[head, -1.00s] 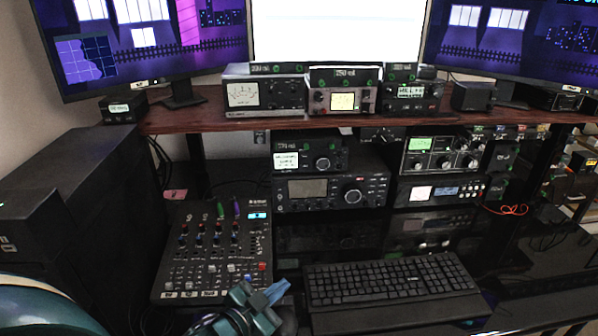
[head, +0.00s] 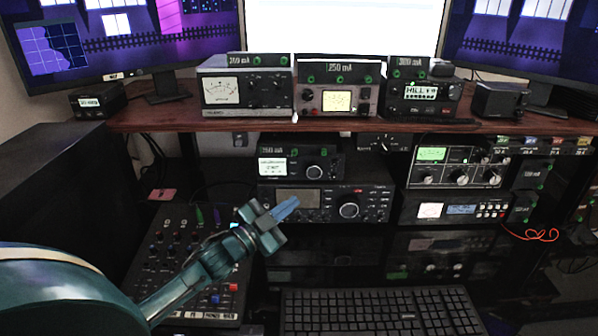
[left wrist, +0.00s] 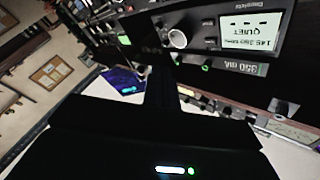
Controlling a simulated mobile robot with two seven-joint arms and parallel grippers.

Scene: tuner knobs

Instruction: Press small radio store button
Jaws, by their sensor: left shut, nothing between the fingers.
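The small radio (head: 322,170) has a white display on its left, a round knob and a green-lit label plate on top. It sits on a larger black transceiver (head: 322,203) under the wooden shelf. The left wrist view shows a radio upside down, its front panel (left wrist: 198,22) with a lit display (left wrist: 249,27) and a silver knob. The store button is too small to make out. My left gripper (head: 287,209) is shut and empty, with blue fingertips in front of the transceiver, below the small radio. I cannot tell the remaining gap. My right gripper is out of view.
An audio mixer (head: 165,255) lies under my left arm, and a keyboard (head: 380,312) is at the front. The wooden shelf (head: 160,117) above carries several meters and radios. More radios (head: 455,162) stand at the right, with an orange cable (head: 535,235).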

